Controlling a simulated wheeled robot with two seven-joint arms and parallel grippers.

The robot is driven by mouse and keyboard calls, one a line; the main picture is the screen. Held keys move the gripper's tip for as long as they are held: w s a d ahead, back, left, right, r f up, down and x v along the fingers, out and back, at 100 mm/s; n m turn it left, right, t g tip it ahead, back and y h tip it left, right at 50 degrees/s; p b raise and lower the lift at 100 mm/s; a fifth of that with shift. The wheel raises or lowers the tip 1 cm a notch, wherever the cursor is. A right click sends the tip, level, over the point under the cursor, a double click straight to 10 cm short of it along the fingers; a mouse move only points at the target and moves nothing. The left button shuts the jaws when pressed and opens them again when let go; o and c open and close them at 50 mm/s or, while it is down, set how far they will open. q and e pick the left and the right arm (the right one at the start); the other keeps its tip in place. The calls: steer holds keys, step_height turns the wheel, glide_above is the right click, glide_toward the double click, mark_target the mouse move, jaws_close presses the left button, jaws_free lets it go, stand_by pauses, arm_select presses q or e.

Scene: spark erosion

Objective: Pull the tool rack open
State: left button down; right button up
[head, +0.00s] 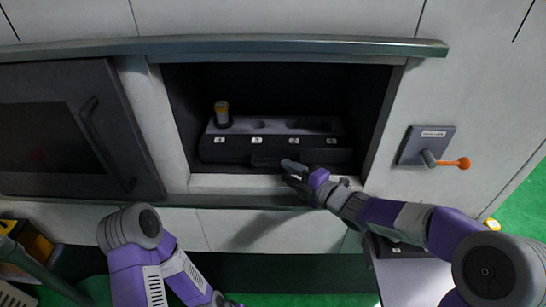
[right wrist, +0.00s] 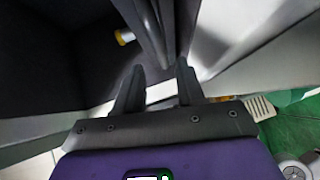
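The tool rack (head: 275,147) is a dark block with numbered white labels along its front, inside the recess of the machine. A yellow-capped holder (head: 222,112) stands in its leftmost slot; it also shows in the right wrist view (right wrist: 125,37). A dark handle (head: 265,161) is on the rack's front. My right gripper (head: 287,172) is at the handle's right end. In the right wrist view my right gripper (right wrist: 160,70) has its fingers apart, with a dark bar (right wrist: 152,30), seemingly the handle, reaching between them. Firm contact does not show. My left gripper is out of view.
A dark windowed door (head: 75,130) stands to the left of the recess. A lever with an orange knob (head: 463,163) is on the right wall. A pale sill (head: 240,183) runs below the rack. A grey stand (head: 405,280) is at the lower right.

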mark_target(273, 163)
steer(key=x, duration=0.6)
steer(key=shift+w+a+f, duration=0.15)
steer(key=shift+a, duration=0.15)
jaws_close()
steer(key=shift+b, duration=0.3)
